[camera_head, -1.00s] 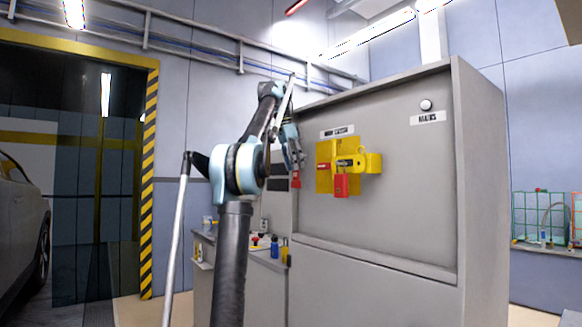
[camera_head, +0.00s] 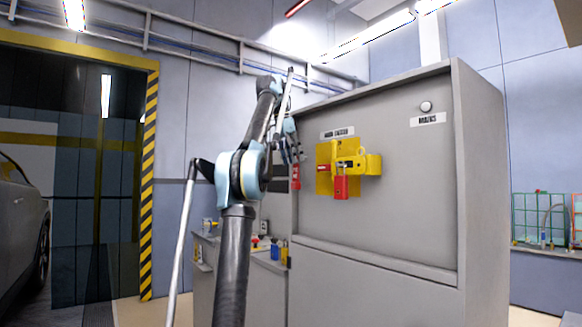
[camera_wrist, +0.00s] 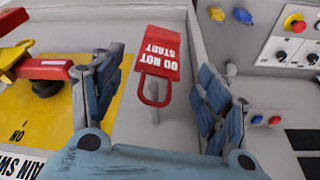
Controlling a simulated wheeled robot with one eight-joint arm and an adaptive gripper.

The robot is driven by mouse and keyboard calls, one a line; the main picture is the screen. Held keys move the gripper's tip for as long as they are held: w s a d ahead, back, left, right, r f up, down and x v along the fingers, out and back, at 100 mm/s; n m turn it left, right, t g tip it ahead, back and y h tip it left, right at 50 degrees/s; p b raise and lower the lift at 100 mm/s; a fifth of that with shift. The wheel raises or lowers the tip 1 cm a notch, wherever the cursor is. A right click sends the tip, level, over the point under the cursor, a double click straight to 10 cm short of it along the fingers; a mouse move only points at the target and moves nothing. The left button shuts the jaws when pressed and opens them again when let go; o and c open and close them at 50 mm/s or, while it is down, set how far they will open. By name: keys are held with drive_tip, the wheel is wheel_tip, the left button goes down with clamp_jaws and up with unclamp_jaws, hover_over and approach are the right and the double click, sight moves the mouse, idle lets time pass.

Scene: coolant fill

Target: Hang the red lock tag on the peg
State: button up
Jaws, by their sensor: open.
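The red lock tag (camera_wrist: 157,60), lettered "DO NOT START", lies between the spread fingers of my gripper (camera_wrist: 160,88) in the wrist view, with a visible gap on both sides. Its red loop points toward my palm. A short grey peg-like piece (camera_wrist: 160,126) shows at the loop; I cannot tell whether it passes through it. In the head view the tag (camera_head: 296,176) hangs upright just below my gripper (camera_head: 297,154), by the cabinet front, left of the yellow plate. My gripper is open.
A yellow switch plate (camera_head: 323,180) with a yellow handle and a red padlock (camera_head: 341,187) is on the grey cabinet (camera_head: 400,215), close to the right of my gripper. A lower panel with knobs (camera_wrist: 290,40) shows at right in the wrist view.

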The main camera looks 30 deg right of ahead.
drive_tip(key=w+a+r, duration=0.2)
drive_tip(key=a, duration=1)
drive_tip(key=a+f+n+t, duration=0.1)
drive_tip(key=a+f+n, duration=0.4)
drive_tip(key=a+f, duration=0.4)
drive_tip(key=s+a+f+n+y, duration=0.1)
drive_tip(key=s+a+f+n, duration=0.4)
drive_tip(key=f, duration=1.3)
drive_tip(key=s+a+f+n+t+y, duration=0.1)
drive_tip(key=s+a+f+n, duration=0.4)
drive_tip(key=f, duration=1.3)
drive_tip(key=s+a+f+n+y, duration=0.1)
drive_tip(key=s+a+f+n, duration=0.4)
drive_tip(key=s+a+f, duration=0.5)
drive_tip(key=s+f, duration=0.5)
drive_tip(key=f, duration=0.3)
drive_tip(key=shift+s+a+f+t, duration=0.2)
drive_tip(key=shift+s+a+t, duration=0.1)
drive_tip(key=shift+s+t, duration=0.1)
